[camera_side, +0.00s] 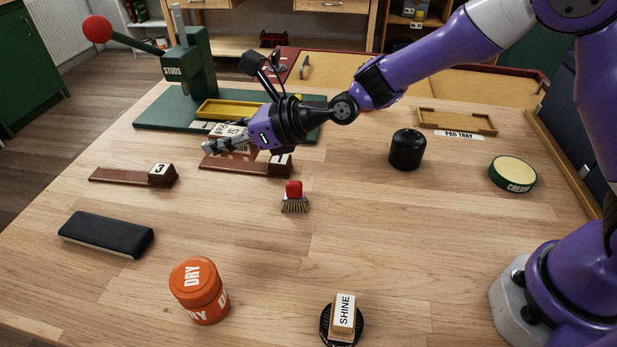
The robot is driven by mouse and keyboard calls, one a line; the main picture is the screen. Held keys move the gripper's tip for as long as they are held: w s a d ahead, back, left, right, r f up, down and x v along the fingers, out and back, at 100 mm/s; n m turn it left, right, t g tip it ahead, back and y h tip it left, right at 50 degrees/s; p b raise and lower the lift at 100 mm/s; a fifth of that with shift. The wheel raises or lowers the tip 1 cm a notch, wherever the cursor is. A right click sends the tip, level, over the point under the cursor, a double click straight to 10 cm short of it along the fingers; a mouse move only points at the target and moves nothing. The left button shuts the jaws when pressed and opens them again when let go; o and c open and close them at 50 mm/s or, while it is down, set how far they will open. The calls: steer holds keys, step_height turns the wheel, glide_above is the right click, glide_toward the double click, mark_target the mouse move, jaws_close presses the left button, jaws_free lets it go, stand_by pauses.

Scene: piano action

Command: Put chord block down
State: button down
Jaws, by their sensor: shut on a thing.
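My gripper (216,144) reaches in from the right, low over the far left part of the table. It is shut on the chord block (230,132), a light and reddish-brown block with dark lettering on it. My fingers cover part of the block. The block is at a brown wooden key piece (225,164) with a numbered end, in front of the green press. I cannot tell whether the block touches this piece or is held above it.
A green press (187,65) marked STUDS, with a yellow tray (222,109), stands behind. Key piece 3 (162,174) lies left. A red-handled brush (294,195) is close in front. A black cylinder (407,150) stands right.

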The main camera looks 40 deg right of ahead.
glide_above(215, 214)
step_height(215, 214, down, 2)
steer(key=f, duration=0.1)
steer(key=shift+n+g, duration=0.3)
step_height(215, 214, down, 6)
steer(key=shift+r, duration=0.15)
steer(key=shift+f, duration=0.4)
steer(key=shift+f, duration=0.2)
steer(key=shift+f, duration=0.35)
steer(key=c, duration=0.5)
jaws_free()
steer(key=shift+c, duration=0.2)
